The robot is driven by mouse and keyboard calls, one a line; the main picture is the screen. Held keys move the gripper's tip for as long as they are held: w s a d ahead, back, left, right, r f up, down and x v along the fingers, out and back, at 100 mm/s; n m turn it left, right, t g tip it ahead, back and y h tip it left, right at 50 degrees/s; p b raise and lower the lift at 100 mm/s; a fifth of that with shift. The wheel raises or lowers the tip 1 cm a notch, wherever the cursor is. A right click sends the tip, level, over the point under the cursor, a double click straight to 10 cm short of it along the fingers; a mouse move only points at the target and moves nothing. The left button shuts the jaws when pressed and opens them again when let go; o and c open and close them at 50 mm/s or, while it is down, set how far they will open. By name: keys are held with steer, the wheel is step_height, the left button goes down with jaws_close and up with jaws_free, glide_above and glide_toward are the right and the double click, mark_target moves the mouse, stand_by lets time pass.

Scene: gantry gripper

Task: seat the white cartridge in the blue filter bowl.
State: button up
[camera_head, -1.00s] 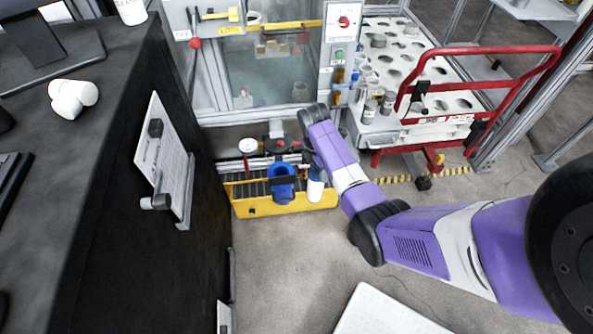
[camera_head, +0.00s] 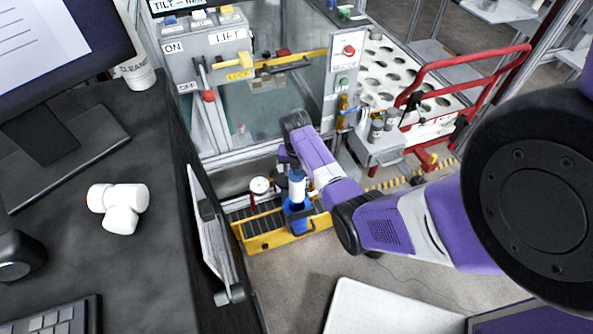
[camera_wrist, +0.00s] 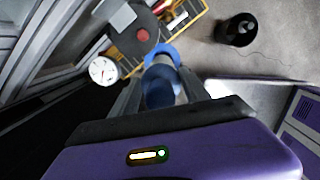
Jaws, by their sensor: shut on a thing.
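The white cartridge (camera_head: 297,187) is upright under my gripper (camera_head: 295,166), with a blue top end. My gripper is shut on that top end; in the wrist view, the fingers stand on either side of the blue end (camera_wrist: 158,92). The blue filter bowl (camera_head: 298,218) stands directly below the cartridge at the yellow-edged tray. In the wrist view, the bowl's blue rim (camera_wrist: 163,50) shows around the cartridge's far end. I cannot tell how deep that end sits; the bowl's inside is hidden.
A yellow tray (camera_head: 265,242) with a dark grating surrounds the bowl. A round white gauge (camera_head: 260,185) and dark fittings stand left of it. A black cabinet with a clipboard (camera_head: 212,235) is at the left. Glass-fronted machinery rises behind.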

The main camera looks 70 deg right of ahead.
steer(key=shift+r, duration=0.15)
steer(key=shift+f+b, duration=2.05)
steer(key=shift+f, duration=0.95)
steer(key=shift+p, duration=0.45)
